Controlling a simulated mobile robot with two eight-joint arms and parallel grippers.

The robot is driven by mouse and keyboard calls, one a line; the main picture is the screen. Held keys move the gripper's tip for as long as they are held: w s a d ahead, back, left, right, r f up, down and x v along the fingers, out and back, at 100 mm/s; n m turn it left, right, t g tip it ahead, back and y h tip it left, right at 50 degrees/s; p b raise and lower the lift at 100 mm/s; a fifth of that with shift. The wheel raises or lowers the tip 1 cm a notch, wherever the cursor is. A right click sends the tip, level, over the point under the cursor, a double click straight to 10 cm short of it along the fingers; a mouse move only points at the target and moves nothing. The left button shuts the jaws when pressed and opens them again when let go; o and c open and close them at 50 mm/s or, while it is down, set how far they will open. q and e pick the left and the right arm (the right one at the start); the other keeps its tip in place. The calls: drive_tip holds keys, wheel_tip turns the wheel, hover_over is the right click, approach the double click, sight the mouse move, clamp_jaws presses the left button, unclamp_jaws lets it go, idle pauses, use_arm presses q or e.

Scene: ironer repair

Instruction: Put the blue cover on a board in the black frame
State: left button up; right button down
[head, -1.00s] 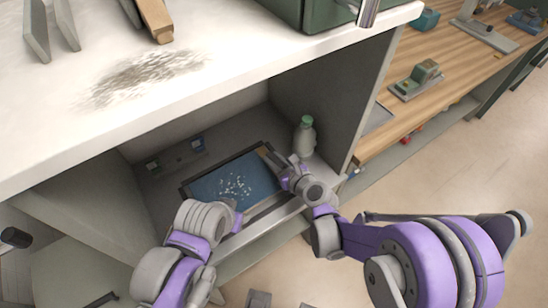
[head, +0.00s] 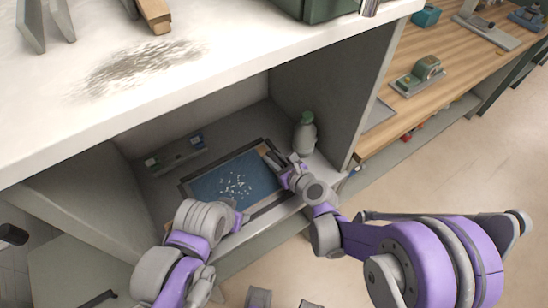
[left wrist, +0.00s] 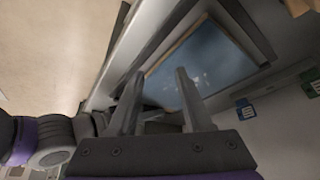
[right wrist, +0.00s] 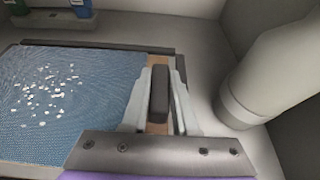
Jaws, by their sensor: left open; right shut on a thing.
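The blue cover (head: 232,186), with white specks, lies on a board with a bare wooden strip (right wrist: 157,128) at its right end. The black frame (head: 222,161) shows along its far side, on the compartment floor. I cannot tell whether the board is fully seated. My right gripper (head: 276,163) is shut on a dark upright block (right wrist: 160,96) at the wooden strip. My left gripper (left wrist: 155,85) is open and empty near the front left of the board. The cover also shows beyond its fingers in the left wrist view (left wrist: 208,68). My left forearm hides the near left corner.
A pale bottle with a green cap (head: 304,134) stands just right of my right gripper. The compartment walls and the white tabletop (head: 230,70) enclose the space. A wooden bench (head: 425,105) stands to the right.

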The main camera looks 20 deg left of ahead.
drive_tip(key=shift+f+b, duration=0.4)
drive_tip(key=c, duration=0.6)
unclamp_jaws()
drive_tip(key=v, duration=1.1)
drive_tip(key=shift+w, duration=0.1)
